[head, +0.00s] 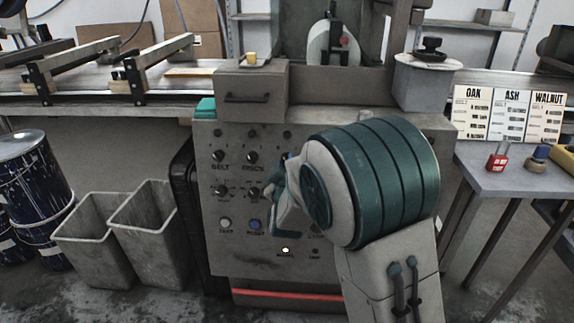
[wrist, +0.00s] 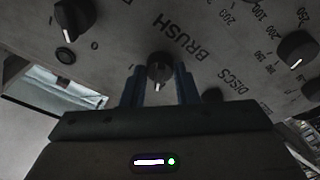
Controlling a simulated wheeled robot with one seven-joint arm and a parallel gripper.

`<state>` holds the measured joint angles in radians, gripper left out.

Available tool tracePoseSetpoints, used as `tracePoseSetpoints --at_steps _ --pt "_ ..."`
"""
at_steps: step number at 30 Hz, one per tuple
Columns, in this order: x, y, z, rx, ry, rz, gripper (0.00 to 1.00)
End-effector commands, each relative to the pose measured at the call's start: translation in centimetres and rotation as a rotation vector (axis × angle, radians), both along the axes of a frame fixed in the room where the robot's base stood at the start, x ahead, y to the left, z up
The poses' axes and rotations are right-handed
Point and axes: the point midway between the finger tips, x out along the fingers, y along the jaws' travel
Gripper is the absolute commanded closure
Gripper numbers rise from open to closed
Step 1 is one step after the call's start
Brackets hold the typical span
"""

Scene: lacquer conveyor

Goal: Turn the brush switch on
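The brush switch (wrist: 160,68) is a round black knob with a white mark, beside the printed word BRUSH on the grey panel. In the wrist view its mark points toward the bottom of the picture. My gripper (wrist: 160,82) is open, with its two blue fingers on either side of this knob. A narrow gap seems to show between the knob and each finger; I cannot tell if either touches. In the head view my gripper (head: 278,207) is in front of the control panel (head: 215,240), and my arm hides the brush switch and the panel's right part.
Other knobs sit close by, including a dial (wrist: 297,50) near the DISCS label and another knob (wrist: 75,16). A lit button (head: 285,250) is low on the panel. Two grey bins (head: 95,240) stand left; a table (head: 510,180) with wood cards stands right.

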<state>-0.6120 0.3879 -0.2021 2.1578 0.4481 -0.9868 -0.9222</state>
Motion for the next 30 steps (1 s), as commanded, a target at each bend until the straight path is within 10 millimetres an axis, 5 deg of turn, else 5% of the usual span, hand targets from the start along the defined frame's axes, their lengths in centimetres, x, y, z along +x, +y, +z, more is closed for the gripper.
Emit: tracePoseSetpoints --at_steps 11,30 --pt "0.00 0.05 -0.30 0.099 -0.005 -0.018 0.95" --pt "0.01 0.32 -0.27 0.656 -0.023 -0.119 0.95"
